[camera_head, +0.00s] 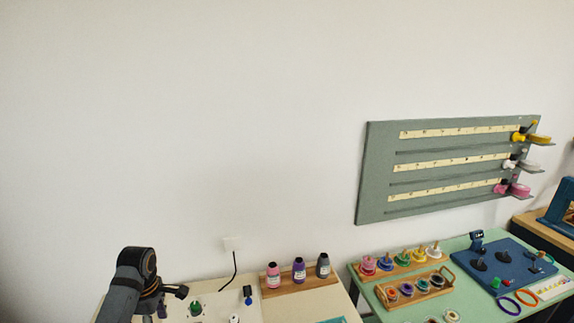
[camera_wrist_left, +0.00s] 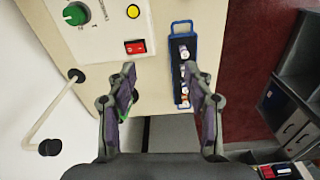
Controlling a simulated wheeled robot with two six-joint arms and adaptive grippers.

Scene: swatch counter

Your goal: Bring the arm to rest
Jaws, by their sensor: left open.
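My left arm (camera_head: 136,283) comes in at the bottom left of the head view, over the near end of the counter. Its gripper is hard to make out there. In the left wrist view my left gripper (camera_wrist_left: 160,88) is open, with its two fingers wide apart and nothing between them. The fingers are over the counter's edge, with a white control box (camera_wrist_left: 110,28) beyond the left finger and a blue tray (camera_wrist_left: 182,27) beyond the right one. My right gripper is not in view.
The control box has a green knob (camera_wrist_left: 75,14) and a red switch (camera_wrist_left: 135,47). The tray holds several small bottles. Three bottles stand on a wooden board (camera_head: 300,286). A green table (camera_head: 405,312) with racks is at right. A grey wall board (camera_head: 375,170) hangs above.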

